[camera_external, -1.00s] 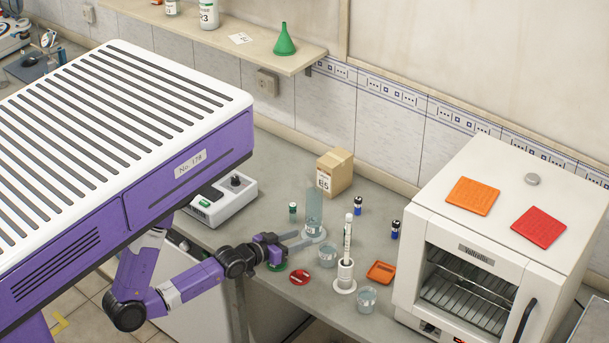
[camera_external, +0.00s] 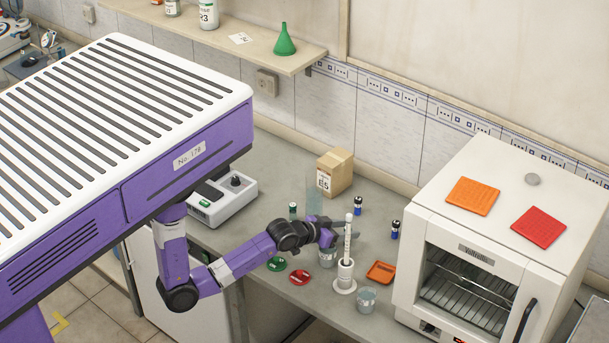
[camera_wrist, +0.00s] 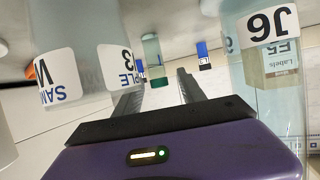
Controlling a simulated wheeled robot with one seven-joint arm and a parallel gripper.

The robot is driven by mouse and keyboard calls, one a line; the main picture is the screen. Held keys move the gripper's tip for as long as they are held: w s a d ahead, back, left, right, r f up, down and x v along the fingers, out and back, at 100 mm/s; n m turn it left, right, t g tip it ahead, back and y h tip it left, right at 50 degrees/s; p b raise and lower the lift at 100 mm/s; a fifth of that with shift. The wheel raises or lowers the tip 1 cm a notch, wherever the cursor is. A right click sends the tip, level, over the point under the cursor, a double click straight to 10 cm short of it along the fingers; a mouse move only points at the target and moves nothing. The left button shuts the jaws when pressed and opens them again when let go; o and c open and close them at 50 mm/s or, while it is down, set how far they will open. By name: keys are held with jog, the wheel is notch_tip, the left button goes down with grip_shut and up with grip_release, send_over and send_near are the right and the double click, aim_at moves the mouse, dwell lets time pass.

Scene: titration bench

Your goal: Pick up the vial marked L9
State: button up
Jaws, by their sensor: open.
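My gripper (camera_external: 355,231) is open and reaches over the bench among the glassware, partly hidden by the white graduated cylinder. In the wrist view, a green vial (camera_wrist: 154,62) shows just beyond and between the open fingers (camera_wrist: 160,84); nothing is held. Its label is too small to read surely. Outside, blue vials stand at the back (camera_external: 358,205) and right (camera_external: 395,230), and a green vial (camera_external: 293,211) stands left of the tall clear cylinder. I cannot tell which is L9.
A tall clear cylinder marked J6 (camera_wrist: 250,70) stands close on one side. A beaker (camera_external: 327,259) and the white graduated cylinder (camera_external: 345,272) stand close by. Another beaker (camera_external: 367,299), an orange tray (camera_external: 381,272), a cardboard box (camera_external: 335,173) and an oven (camera_external: 470,260) surround the area.

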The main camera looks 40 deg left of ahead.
jog(key=shift+x, duration=1.9)
jog(key=shift+r, duration=0.15)
grip_shut()
